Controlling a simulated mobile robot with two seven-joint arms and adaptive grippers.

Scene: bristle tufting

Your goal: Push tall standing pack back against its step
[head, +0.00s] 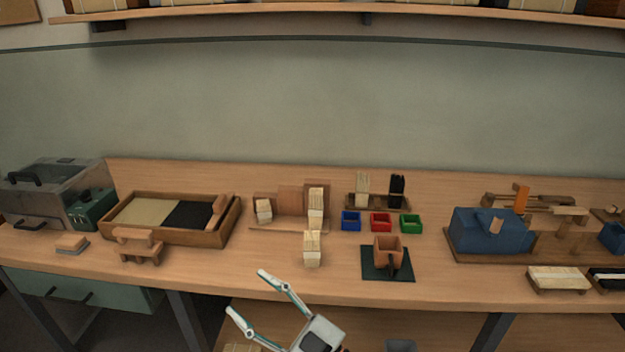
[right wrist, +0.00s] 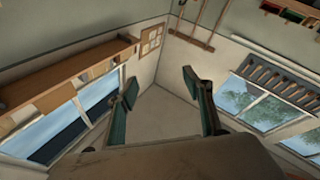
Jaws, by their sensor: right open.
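A stepped wooden stand (head: 290,199) is at the middle of the bench in the head view. A tall pale pack (head: 316,204) stands upright at its right end; whether its back touches the step is too small to tell. A shorter pale pack (head: 264,211) stands at the left end. Another pale pack (head: 312,250) stands on the bench in front of the stand. My right gripper (head: 247,291) is open and empty at the bench's front edge, left of and nearer than these packs. Its open fingers (right wrist: 161,108) also show in the right wrist view, with no pack between them. My left gripper is out of view.
Blue (head: 350,222), red (head: 380,223) and green (head: 410,224) bins stand right of the stand. A brown block holder (head: 387,252) sits on a dark green mat (head: 372,275). A wooden tray (head: 200,236) is to the left. Bare bench lies left of the front pack.

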